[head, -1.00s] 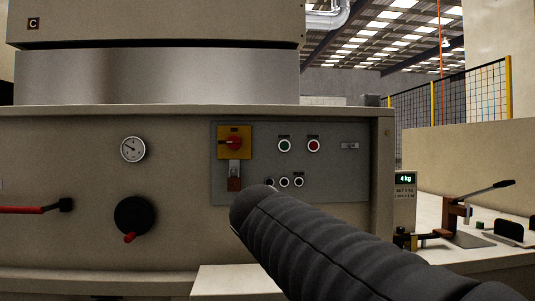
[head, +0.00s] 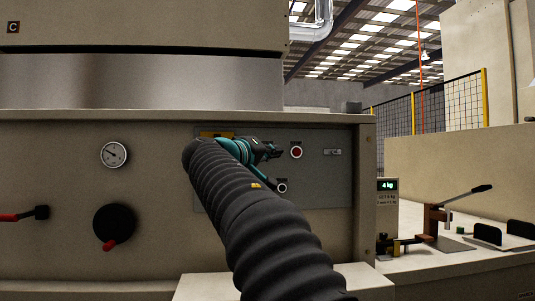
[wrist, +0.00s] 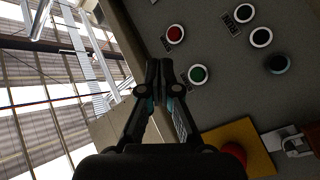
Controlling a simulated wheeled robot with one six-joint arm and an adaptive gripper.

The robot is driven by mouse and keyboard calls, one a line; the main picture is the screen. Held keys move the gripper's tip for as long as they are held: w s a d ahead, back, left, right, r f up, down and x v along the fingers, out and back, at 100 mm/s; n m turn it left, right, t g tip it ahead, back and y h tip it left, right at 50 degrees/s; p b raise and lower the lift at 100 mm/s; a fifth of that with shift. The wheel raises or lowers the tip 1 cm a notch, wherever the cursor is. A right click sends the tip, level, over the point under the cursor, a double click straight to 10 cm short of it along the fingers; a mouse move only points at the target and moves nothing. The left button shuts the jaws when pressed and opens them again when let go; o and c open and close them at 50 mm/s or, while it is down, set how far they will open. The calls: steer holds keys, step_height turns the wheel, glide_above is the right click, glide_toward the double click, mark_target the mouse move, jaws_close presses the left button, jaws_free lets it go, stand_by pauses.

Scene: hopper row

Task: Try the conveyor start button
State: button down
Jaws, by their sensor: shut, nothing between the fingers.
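A grey control panel (head: 325,188) is set in the beige machine front. Its green button (wrist: 198,74) shows in the wrist view just right of my fingertips and is hidden behind my gripper in the head view. The red button (head: 296,152) is to the right of my gripper; it also shows in the wrist view (wrist: 175,33). My gripper (head: 277,151) is shut and empty, in front of the panel. The fingertips (wrist: 160,66) lie beside the green button in the wrist picture; I cannot tell whether they touch the panel.
Small black buttons (head: 282,188) sit below. A yellow switch plate (wrist: 245,135) with a red knob is partly hidden by my arm. A gauge (head: 114,154) and a black handwheel (head: 114,227) are left. A lever press (head: 436,220) stands right.

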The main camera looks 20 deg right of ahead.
steer(key=shift+w, duration=0.1)
steer(key=w+d+p, duration=0.2)
steer(key=w+p, duration=0.1)
steer(key=w, duration=0.5)
steer(key=shift+w+d, duration=0.15)
steer(key=shift+d, duration=0.1)
steer(key=shift+w+p, duration=0.15)
steer(key=shift+p, duration=0.25)
stand_by(1.0)
steer(key=shift+w+d, duration=0.1)
steer(key=shift+w, duration=0.15)
